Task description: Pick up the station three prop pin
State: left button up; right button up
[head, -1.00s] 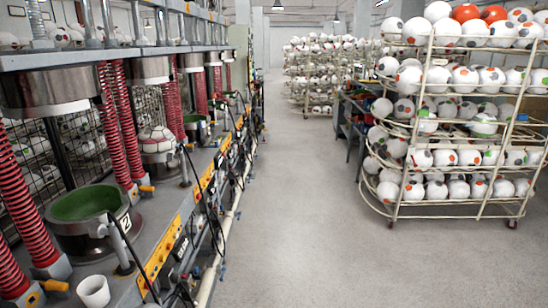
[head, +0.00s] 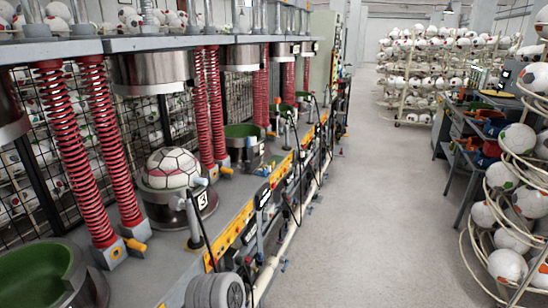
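Station three is the press whose lower cup (head: 168,205) carries a "3" plate (head: 202,199). A white panelled ball with pink marks (head: 171,168) sits in that cup, under the raised metal upper mould (head: 152,75). A slim grey post (head: 194,222) stands at the cup's front right side, with a pale fitting near its top. I cannot tell whether this post is the prop pin. No separate loose pin can be made out. Neither of my grippers is in view.
Red springs (head: 112,150) flank the cups. A green-lined cup (head: 40,278) is at bottom left. A yellow control strip (head: 235,235) and black hoses run along the bench front. The grey aisle floor (head: 375,220) is clear; a ball rack (head: 515,210) stands at right.

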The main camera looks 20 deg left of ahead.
aim_at(223, 170)
jog(key=i, duration=3.6)
jog(key=z, duration=4.1)
